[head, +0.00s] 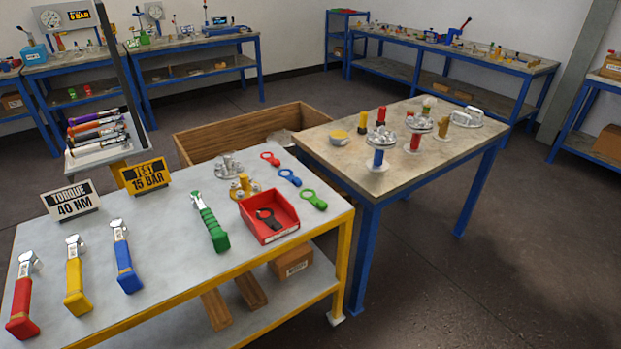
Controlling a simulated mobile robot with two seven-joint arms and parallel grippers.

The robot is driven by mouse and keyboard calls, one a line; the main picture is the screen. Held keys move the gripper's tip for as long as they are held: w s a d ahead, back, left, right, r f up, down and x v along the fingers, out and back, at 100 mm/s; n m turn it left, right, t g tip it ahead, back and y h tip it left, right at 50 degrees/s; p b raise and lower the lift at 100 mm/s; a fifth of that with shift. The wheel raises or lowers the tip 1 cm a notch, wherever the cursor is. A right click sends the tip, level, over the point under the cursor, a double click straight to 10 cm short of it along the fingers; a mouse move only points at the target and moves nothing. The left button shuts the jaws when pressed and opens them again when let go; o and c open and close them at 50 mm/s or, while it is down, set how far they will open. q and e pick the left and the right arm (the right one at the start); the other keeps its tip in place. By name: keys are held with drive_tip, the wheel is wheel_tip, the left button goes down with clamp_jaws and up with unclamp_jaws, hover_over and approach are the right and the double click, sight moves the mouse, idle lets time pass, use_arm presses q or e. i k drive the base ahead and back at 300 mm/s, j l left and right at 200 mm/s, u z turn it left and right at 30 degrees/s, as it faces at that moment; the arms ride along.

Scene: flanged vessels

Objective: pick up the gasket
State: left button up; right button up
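Several ring-shaped gaskets with tabs show on the near grey table (150,262). A red gasket (270,158), a blue gasket (289,177) and a green gasket (313,199) lie in a slanting row near its right end. A black gasket (268,216) lies inside a red open tray (283,231) just left of the green one. Neither of my grippers is in the head view, so their state and distance from the gaskets do not show.
Red, yellow, blue and green-handled wrenches (210,228) lie on the near table. Metal flange parts (229,165) stand behind the tray. A blue-legged table (400,135) with flanged vessels (380,150) stands to the right. A wooden crate (215,133) is behind. Floor is clear at right.

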sight(296, 181)
drive_tip(key=i+l+u, duration=0.1)
drive_tip(key=u, duration=0.25)
drive_tip(key=l+u, duration=0.3)
drive_tip(key=i+l+u, duration=0.2)
drive_tip(key=l, duration=0.2)
drive_tip(key=l+u, duration=0.2)
drive_tip(key=l, duration=0.15)
drive_tip(key=i+l, duration=0.1)
drive_tip(key=l, duration=0.9)
drive_tip(key=i+l+u, duration=0.15)
drive_tip(key=l, duration=1.9)
drive_tip(key=i+u, duration=0.05)
